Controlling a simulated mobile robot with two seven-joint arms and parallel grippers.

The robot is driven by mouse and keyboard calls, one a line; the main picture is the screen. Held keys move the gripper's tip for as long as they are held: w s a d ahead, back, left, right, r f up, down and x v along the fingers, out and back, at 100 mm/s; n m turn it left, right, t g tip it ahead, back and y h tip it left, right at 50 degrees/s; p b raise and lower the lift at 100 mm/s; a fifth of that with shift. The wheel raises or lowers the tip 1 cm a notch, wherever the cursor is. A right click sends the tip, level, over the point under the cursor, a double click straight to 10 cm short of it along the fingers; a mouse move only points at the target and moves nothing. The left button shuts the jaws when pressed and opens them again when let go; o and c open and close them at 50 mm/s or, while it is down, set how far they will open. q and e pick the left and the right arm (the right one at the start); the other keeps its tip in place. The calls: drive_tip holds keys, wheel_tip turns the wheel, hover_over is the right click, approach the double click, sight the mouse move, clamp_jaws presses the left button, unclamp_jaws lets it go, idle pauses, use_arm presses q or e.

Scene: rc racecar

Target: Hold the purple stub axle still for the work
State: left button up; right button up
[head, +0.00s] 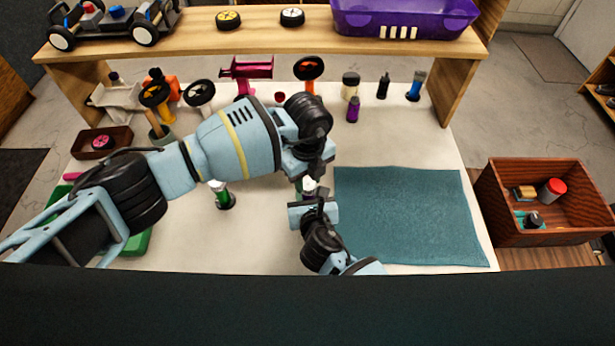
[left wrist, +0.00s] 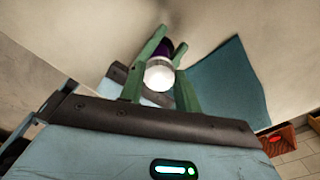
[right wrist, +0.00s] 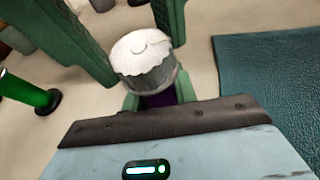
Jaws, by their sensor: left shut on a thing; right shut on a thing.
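The purple stub axle (left wrist: 166,47) is upright, with a white-topped, grey-sided cap (right wrist: 142,50) on its upper end. In the head view only the pale top (head: 309,184) shows between my grippers. My left gripper (head: 307,178) reaches over it from above. In the left wrist view its green fingers (left wrist: 168,52) flank the cap, shut on it. My right gripper (head: 313,196) comes in from the front, low down. In the right wrist view its fingers (right wrist: 158,99) are shut around the purple part below the cap. The axle's lower end is hidden.
A green piece with a white top (head: 222,196) stands to the left. A teal mat (head: 410,215) lies clear on the right. Bottles, wheels and a pink stand (head: 246,68) line the table's back under a wooden shelf (head: 270,42). A wooden crate (head: 545,240) stands at right.

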sight(309, 183)
use_arm(q)
drive_tip(key=m, duration=0.7)
drive_tip(key=shift+d, duration=0.15)
drive_tip(key=m, duration=0.6)
drive_tip(key=shift+d+m, duration=0.1)
drive_tip(key=shift+m, duration=0.3)
idle(0.3)
drive_tip(key=o, duration=1)
drive_tip(key=shift+r, duration=0.1)
wheel_tip(309, 183, up, 12)
drive_tip(key=shift+f, duration=0.1)
